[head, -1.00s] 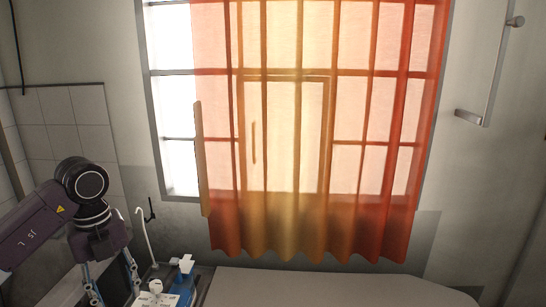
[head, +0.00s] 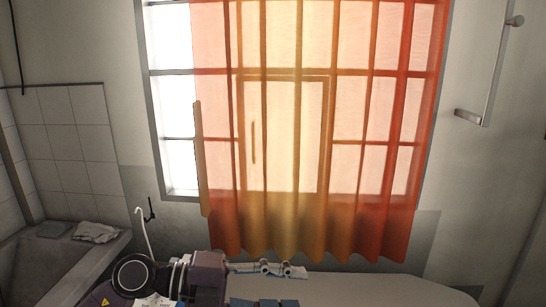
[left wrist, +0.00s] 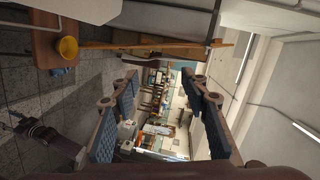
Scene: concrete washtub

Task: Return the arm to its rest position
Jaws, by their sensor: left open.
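My left gripper (head: 298,285) is low in the middle of the head view, its fingers pointing right in front of the pale surface below the window. In the left wrist view its two blue-padded fingers (left wrist: 160,95) stand wide apart with nothing between them. My left arm's dark round joint sits at the bottom left of the head view. A dark jointed part at the lower left of the wrist view may be my right arm; its finger state cannot be made out.
A concrete washtub (head: 88,272) with a folded light cloth (head: 96,232) stands at the left. A pale flat surface (head: 370,288) lies below an orange curtain (head: 320,150).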

